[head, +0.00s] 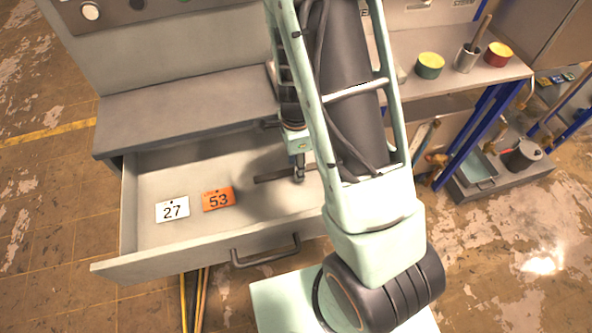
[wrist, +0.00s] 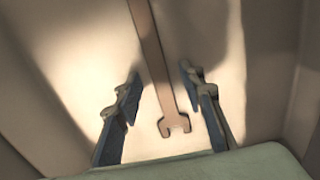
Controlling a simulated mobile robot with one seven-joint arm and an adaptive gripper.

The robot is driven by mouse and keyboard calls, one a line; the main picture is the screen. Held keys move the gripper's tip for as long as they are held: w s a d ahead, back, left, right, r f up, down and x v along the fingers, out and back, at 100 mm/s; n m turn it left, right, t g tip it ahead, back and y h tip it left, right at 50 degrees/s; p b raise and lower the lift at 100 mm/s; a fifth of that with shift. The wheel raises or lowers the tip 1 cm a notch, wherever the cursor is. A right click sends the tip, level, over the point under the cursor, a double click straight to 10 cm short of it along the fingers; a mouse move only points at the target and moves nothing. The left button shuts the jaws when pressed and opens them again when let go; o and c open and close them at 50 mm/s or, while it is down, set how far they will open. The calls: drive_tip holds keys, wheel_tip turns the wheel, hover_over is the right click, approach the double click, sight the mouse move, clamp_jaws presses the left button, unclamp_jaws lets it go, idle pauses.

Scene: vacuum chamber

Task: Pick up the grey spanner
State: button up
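The grey spanner (wrist: 155,65) lies on the floor of the open drawer (head: 190,240). In the wrist view it runs from the top edge down to its open jaw end, between my two fingers. My gripper (wrist: 162,95) is open, with one finger on each side of the spanner and apart from it in the picture. In the head view, a dark strip of the spanner (head: 270,178) shows left of my gripper (head: 299,175). My arm hides the drawer's right part. How high the fingertips are above the drawer floor is hard to tell.
A white card marked 27 (head: 172,209) and an orange card marked 53 (head: 218,199) lie at the drawer's left. The grey worktop (head: 190,110) overhangs the drawer's back. The drawer handle (head: 265,254) is at the front. Tins and a brush pot (head: 466,59) stand at right.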

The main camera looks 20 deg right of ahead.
clamp_jaws()
idle(0.4)
